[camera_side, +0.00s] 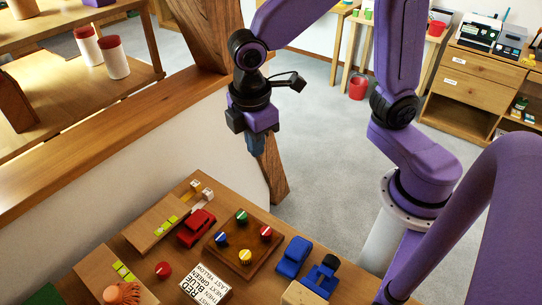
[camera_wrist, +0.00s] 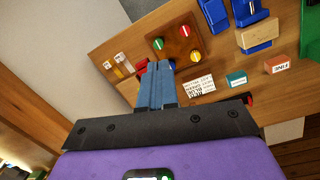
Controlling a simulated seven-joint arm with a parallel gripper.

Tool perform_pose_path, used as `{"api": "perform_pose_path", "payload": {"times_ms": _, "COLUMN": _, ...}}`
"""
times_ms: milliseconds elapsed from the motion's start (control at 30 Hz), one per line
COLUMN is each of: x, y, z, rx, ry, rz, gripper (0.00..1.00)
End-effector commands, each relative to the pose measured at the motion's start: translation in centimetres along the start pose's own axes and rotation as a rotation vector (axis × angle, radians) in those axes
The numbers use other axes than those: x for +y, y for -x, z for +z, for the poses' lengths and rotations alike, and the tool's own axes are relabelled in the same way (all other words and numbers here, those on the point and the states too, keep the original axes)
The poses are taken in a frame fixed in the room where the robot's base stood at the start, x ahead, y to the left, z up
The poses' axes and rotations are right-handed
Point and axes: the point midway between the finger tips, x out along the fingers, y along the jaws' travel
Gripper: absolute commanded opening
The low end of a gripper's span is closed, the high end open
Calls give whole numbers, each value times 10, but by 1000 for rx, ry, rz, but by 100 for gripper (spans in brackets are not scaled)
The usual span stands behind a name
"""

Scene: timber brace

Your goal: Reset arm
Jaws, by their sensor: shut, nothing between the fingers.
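My gripper (camera_side: 257,146) hangs in the air in the side view, pointing down, above the far side of the table and well clear of the things on it. Its blue fingers are together and hold nothing. In the wrist view the shut fingers (camera_wrist: 156,84) cover part of the table, hiding most of a red car behind them. The wooden table (camera_side: 128,248) carries a square wooden board (camera_side: 222,258) with several coloured knobs. The board also shows in the wrist view (camera_wrist: 170,39).
The red car (camera_side: 196,228) stands left of the board. A printed card (camera_side: 204,287), a red knob (camera_side: 163,270) and an orange object (camera_side: 120,293) are nearer.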

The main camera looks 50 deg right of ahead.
Motion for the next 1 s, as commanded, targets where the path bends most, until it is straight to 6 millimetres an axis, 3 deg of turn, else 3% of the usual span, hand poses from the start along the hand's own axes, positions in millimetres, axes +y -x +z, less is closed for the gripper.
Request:
{"api": "perform_pose_path", "payload": {"times_ms": 200, "x": -55, "y": 9, "z": 68, "rx": 60, "ry": -78, "rz": -34, "gripper": 0}}
{"api": "perform_pose_path", "payload": {"times_ms": 433, "x": -95, "y": 6, "z": 121, "rx": 97, "ry": -142, "rz": -70, "gripper": 0}}
{"api": "perform_pose_path", "payload": {"times_ms": 600, "x": -106, "y": 3, "z": 136, "rx": 106, "ry": -160, "rz": -81, "gripper": 0}}
{"api": "perform_pose_path", "payload": {"times_ms": 1000, "x": -107, "y": 3, "z": 137, "rx": 106, "ry": -161, "rz": -82, "gripper": 0}}
